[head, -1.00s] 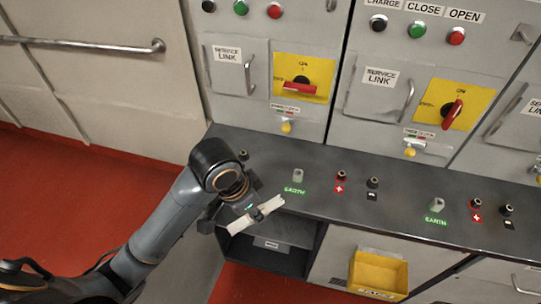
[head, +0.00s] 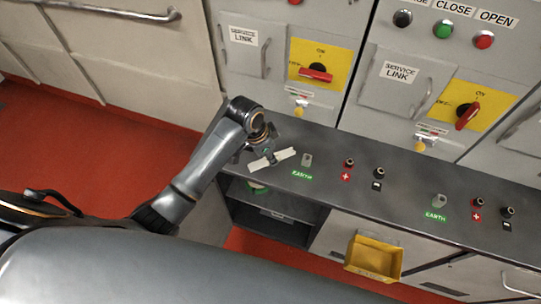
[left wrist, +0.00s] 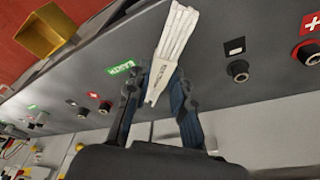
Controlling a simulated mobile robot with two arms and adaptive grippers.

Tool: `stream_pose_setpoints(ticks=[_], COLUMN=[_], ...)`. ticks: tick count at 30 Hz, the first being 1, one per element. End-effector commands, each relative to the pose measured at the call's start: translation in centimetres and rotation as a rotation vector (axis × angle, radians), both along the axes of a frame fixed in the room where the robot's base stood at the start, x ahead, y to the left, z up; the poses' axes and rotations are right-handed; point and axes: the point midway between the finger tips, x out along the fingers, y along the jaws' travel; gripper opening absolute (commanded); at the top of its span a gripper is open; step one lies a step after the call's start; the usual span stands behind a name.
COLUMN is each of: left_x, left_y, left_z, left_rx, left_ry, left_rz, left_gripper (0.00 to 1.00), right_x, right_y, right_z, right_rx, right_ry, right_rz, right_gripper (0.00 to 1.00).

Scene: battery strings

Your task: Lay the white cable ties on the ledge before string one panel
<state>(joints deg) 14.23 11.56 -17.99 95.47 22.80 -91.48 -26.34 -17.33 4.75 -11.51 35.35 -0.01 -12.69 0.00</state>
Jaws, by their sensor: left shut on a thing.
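The white cable ties (head: 285,154) are a flat pale bundle held crosswise in my left gripper (head: 267,156), at the left end of the dark grey ledge (head: 325,193). In the left wrist view the ties (left wrist: 177,34) stick out past the fingers of the gripper (left wrist: 160,88), which are shut on them. I cannot tell whether the ties touch the ledge. The panel behind, with a yellow switch plate (head: 302,54) and red handle, bears no readable string number. My right gripper is not in view.
Red and black terminals (head: 348,163) follow along the ledge. An open shelf (head: 285,229) lies below it, and a yellow bin (head: 374,260) hangs at the front.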

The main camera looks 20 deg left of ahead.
Motion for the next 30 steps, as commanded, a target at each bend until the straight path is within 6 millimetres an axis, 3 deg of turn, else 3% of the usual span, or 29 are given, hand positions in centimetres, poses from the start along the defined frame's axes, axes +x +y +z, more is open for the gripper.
stream_pose_setpoints(ticks=[5,16,28,29,30], left_x=[1.3,1.8,1.8,1.8,1.8], left_y=[0.3,0.4,0.4,0.4,0.4], left_z=[-1.5,-4.7,-5.5,-5.5,-5.5], left_rx=[0.001,0.000,0.001,0.001,0.001], left_ry=[0.001,0.002,-0.001,-0.001,-0.001], left_rz=[0.001,0.002,0.000,0.000,0.000], left_gripper=[0.00,0.00,0.00,0.25,0.33], right_x=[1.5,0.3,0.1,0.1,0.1], right_y=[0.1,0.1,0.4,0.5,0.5], right_z=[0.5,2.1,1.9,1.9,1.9], right_rx=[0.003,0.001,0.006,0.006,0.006], right_ry=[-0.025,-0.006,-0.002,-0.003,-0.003], right_rz=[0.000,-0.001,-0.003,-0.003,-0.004], right_gripper=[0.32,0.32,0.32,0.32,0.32])
